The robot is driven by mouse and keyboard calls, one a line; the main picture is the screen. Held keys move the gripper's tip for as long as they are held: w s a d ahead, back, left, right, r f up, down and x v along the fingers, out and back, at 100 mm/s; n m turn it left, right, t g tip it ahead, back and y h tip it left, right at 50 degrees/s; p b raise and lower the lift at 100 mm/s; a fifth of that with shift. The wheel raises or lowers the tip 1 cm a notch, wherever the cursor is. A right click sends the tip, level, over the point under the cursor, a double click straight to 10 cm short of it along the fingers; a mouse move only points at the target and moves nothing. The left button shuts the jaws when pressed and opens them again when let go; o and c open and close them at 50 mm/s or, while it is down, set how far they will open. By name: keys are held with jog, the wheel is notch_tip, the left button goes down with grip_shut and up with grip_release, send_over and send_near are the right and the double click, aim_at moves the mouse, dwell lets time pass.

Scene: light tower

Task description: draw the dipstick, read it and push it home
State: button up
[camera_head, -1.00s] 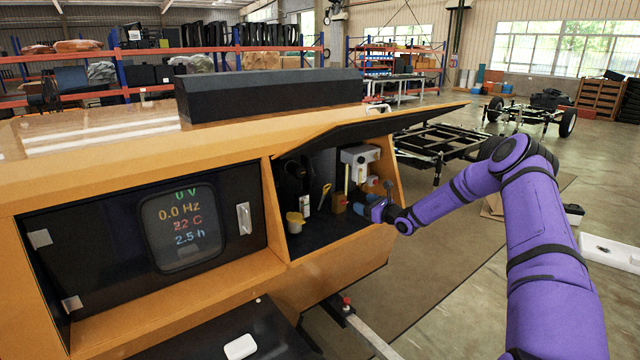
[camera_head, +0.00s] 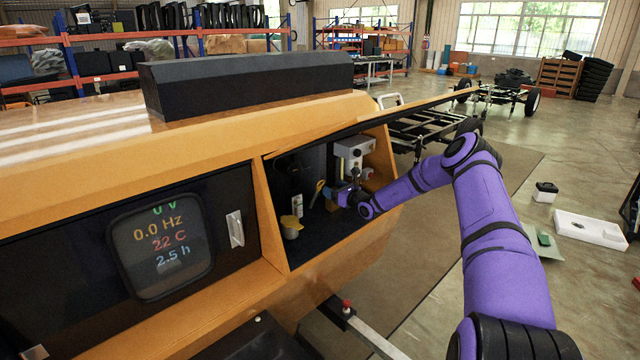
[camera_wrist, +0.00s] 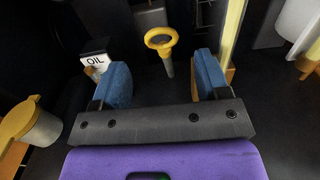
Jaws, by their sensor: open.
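The dipstick's yellow ring handle (camera_wrist: 161,40) stands upright on a short tapered stem in the wrist view. It lies just ahead of my gripper (camera_wrist: 163,82), between the lines of its two blue fingers. The fingers are apart with nothing between them, and the ring is beyond the tips, not touched. A white label reading OIL (camera_wrist: 95,58) is left of the handle. In the head view the yellow handle (camera_head: 319,187) shows inside the open compartment, close left of my gripper (camera_head: 340,192). The stick below the stem is hidden.
A yellow-capped container (camera_wrist: 28,125) stands left of my gripper. A yellow upright rod (camera_wrist: 232,32) is close by the right finger. A grey box (camera_head: 352,150) hangs in the compartment, under the raised orange-edged door (camera_head: 430,106). The display panel (camera_head: 160,245) is further left.

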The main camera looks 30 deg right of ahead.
aim_at(322, 181)
jog(key=x, duration=0.7)
jog(key=shift+w, duration=0.15)
jog(key=c, duration=1.2)
jog(key=shift+o, duration=0.2)
jog(key=s+d+r, duration=0.1)
jog(key=s+r, duration=0.3)
jog(key=r, duration=0.5)
jog(key=shift+d, duration=0.1)
jog(key=o, duration=1.2)
jog(key=shift+c, duration=0.2)
jog(key=shift+s, duration=0.1)
